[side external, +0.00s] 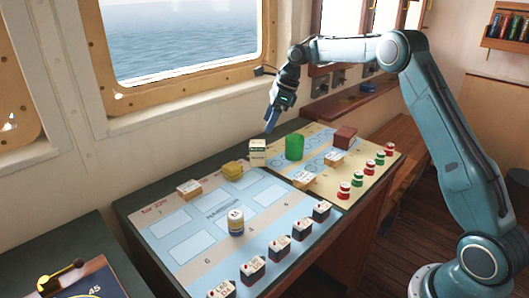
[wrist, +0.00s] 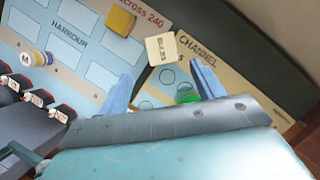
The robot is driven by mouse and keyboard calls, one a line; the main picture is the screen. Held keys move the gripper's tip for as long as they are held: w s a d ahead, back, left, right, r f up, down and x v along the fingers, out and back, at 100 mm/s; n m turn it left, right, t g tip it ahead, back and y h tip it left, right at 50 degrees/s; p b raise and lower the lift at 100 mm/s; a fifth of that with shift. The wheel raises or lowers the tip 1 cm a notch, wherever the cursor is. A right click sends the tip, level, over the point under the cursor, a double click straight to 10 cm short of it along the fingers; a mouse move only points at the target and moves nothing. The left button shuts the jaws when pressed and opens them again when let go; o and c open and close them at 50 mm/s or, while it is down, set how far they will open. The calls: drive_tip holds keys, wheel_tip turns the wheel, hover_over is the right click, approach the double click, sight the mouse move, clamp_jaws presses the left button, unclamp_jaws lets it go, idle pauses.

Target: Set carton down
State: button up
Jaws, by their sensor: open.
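The cream carton (side external: 257,151) with a dark label stands upright at the back of the desk, near the corner where the two chart boards meet. In the wrist view its lettered top (wrist: 161,49) shows beyond my fingertips. My gripper (side external: 271,122) points down close to the carton, above and slightly right of it in the side view. In the wrist view the two blue fingers (wrist: 162,78) are spread apart with nothing between them. The carton appears clear of the fingers, though the exact gap is hard to judge.
A green cylinder (side external: 294,147) stands right of the carton. A yellow block (side external: 232,170) lies to the left. The harbour board (side external: 200,218) carries a round white-and-yellow piece (side external: 236,222) and several dark blocks along its front. The channel board (side external: 340,160) holds several small blocks and red and green pieces.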

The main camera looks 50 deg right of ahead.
drive_tip(key=s+a+r+n+h, duration=0.1)
drive_tip(key=s+a+r+n, duration=0.25)
drive_tip(key=s, duration=0.25)
drive_tip(key=s+a+r+n+t, duration=0.1)
drive_tip(key=s+a+r+n, duration=0.2)
drive_tip(key=s+r+n, duration=0.3)
drive_tip(key=s+a+r+n+h, duration=0.1)
drive_tip(key=s+a+r+n, duration=0.25)
drive_tip(key=s, duration=0.35)
drive_tip(key=s+f+n, duration=0.2)
drive_tip(key=s+n, duration=0.5)
drive_tip(key=s, duration=0.4)
drive_tip(key=s+a+f+n+t+h, duration=0.1)
drive_tip(key=s+f+n, duration=0.2)
drive_tip(key=s+n, duration=0.3)
drive_tip(key=s, duration=0.5)
drive_tip(key=shift+s+f+n, duration=0.15)
drive_tip(key=shift+s+n, duration=0.2)
drive_tip(key=shift+n, duration=0.05)
